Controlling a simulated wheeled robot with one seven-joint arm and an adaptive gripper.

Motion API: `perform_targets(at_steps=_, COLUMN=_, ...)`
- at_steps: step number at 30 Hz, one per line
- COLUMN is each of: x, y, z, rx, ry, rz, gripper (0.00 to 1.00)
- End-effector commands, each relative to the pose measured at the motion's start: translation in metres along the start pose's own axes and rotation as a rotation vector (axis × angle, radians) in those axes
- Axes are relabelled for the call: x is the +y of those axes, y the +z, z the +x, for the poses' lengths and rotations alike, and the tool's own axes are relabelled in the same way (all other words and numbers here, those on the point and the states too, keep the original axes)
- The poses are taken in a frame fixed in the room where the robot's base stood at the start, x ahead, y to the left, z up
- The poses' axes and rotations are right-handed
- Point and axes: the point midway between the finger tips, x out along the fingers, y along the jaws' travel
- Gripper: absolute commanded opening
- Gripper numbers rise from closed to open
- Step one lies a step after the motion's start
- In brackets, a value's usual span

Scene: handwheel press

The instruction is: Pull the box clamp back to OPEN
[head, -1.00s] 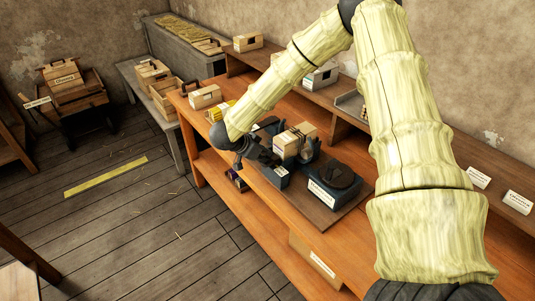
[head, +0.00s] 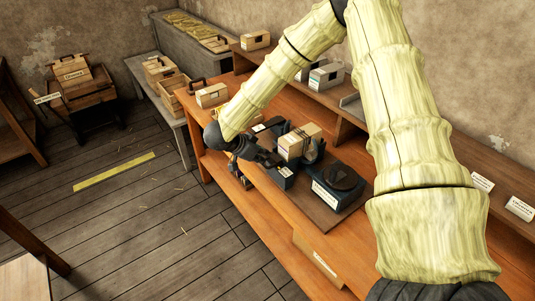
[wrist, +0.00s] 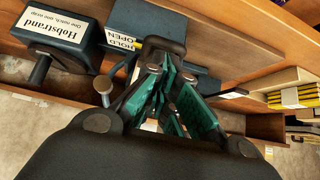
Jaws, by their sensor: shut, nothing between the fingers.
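In the wrist view the block shows a HOLD / OPEN label (wrist: 123,34). My gripper (wrist: 170,100), with teal finger pads, is shut and empty. In the head view my gripper (head: 268,158) is beside the clamp block; contact is unclear.
The press body labelled Hobstrand (wrist: 55,30) has a dark crank grip. A small pale box (head: 211,95) sits at the bench's far end, and another (head: 256,40) on the raised shelf. Open floor (head: 130,215) lies left of the bench.

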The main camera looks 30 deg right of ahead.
Motion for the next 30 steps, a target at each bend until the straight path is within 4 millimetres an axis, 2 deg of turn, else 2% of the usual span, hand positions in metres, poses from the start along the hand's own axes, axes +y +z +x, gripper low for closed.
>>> perform_targets(at_steps=1, x=0.0, y=-0.004, z=-0.011, rx=0.002, ry=0.0, rz=0.0, gripper=0.0)
perform_targets(at_steps=3, x=0.001, y=-0.006, z=-0.02, rx=0.004, ry=0.001, rz=0.0, gripper=0.0)
perform_targets(at_steps=13, x=0.002, y=-0.011, z=-0.054, rx=0.001, ry=0.005, rz=0.008, gripper=0.0)
perform_targets(at_steps=18, x=0.002, y=-0.009, z=-0.06, rx=0.001, ry=0.006, rz=0.009, gripper=0.0)
perform_targets(at_steps=30, x=0.002, y=-0.009, z=-0.059, rx=0.001, ry=0.006, rz=0.01, gripper=0.0)
